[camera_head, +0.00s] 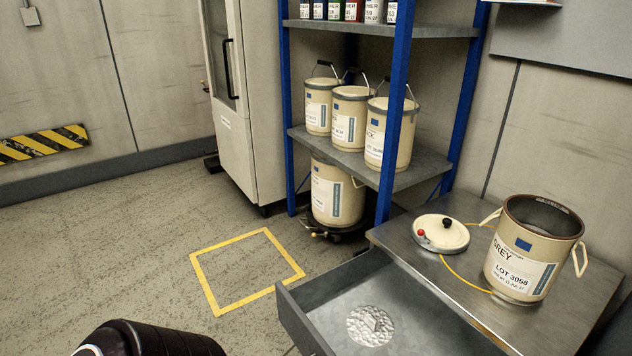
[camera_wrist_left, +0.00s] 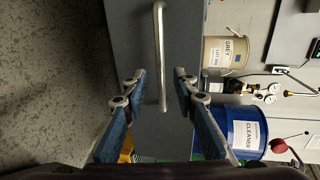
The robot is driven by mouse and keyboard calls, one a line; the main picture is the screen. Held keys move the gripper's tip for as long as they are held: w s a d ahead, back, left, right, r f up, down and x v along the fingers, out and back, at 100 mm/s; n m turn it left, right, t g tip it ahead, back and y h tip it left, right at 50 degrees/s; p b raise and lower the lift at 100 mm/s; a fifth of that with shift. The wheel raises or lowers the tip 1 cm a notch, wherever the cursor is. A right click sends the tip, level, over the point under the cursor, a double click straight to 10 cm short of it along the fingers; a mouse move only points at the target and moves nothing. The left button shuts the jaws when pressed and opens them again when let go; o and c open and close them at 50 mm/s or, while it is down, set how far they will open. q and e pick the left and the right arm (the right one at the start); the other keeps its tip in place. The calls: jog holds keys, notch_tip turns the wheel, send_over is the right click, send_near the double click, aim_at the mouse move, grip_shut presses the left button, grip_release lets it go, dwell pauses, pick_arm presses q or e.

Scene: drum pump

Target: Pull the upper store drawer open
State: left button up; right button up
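The drawer (camera_head: 300,318) directly under the steel bench stands pulled out, its grey tray open to view. A pale speckled round piece (camera_head: 370,326) lies inside. In the left wrist view a dark grey drawer front (camera_wrist_left: 128,40) carries a long metal bar handle (camera_wrist_left: 160,50). My left gripper (camera_wrist_left: 158,86) is open, its two fingers apart on either side of the handle, with visible gaps to the bar. The fingers are not seen in the head view. My right gripper is in neither view.
On the steel bench (camera_head: 400,243) stand an open GREY drum (camera_head: 522,265) and a round lid (camera_head: 440,233). A blue-post shelf (camera_head: 395,110) with several cream drums stands behind. A yellow floor square (camera_head: 247,272) is empty. A blue CLEANER drum (camera_wrist_left: 245,130) shows in the wrist view.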

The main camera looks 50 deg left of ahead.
pick_arm(q)
jog(key=v, duration=0.5)
jog(key=shift+s, duration=0.1)
dwell(0.5)
